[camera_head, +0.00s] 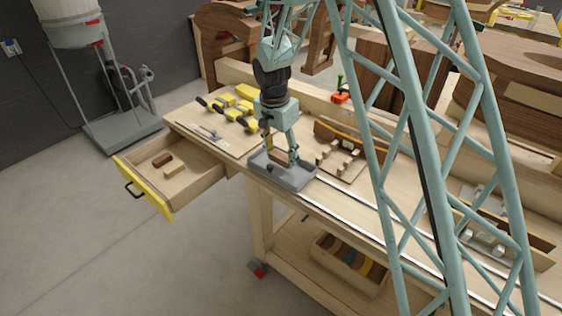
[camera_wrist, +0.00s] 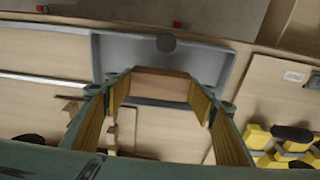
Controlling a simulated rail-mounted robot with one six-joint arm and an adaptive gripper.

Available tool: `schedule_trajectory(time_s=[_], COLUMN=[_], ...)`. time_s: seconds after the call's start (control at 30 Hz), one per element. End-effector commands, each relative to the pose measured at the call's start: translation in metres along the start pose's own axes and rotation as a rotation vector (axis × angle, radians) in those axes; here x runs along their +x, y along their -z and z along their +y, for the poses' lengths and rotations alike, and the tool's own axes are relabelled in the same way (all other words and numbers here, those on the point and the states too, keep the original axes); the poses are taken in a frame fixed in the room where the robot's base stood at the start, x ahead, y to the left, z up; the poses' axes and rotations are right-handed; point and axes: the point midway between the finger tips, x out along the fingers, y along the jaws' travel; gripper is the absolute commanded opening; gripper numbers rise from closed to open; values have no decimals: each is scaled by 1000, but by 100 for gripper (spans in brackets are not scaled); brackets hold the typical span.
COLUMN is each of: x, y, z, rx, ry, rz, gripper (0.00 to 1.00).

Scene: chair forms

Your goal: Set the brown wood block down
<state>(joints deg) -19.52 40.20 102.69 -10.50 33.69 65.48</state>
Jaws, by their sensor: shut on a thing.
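My gripper (camera_head: 281,157) is over the grey tray (camera_head: 296,181) at the front edge of the workbench. In the wrist view its yellow-padded fingers (camera_wrist: 160,92) are shut on a brown wood block (camera_wrist: 160,84), one finger on each side. The grey tray (camera_wrist: 212,62) lies below the block in that view, with a dark round knob (camera_wrist: 166,42) in it. I cannot tell whether the block touches the tray floor. In the head view the fingers mostly hide the block.
An open yellow-fronted drawer (camera_head: 144,187) on the left holds a dark brown block (camera_head: 162,159) and a tan block (camera_head: 174,171). Yellow clamps (camera_head: 238,103) lie left of the tray. A wooden fixture (camera_head: 340,157) stands to its right. A metal rail (camera_head: 352,223) runs along the bench.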

Motion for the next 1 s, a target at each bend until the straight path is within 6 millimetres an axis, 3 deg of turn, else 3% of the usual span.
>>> schedule_trajectory(time_s=[0.3,0.83,0.87,1.0], x=[27,33,32,32], y=[-4,-4,-4,-4], z=[1,0,0,0], rx=[0,0,0,0], ry=[-2,-1,-1,-1], rz=[-1,-1,-1,-1], gripper=[40,40,53,64])
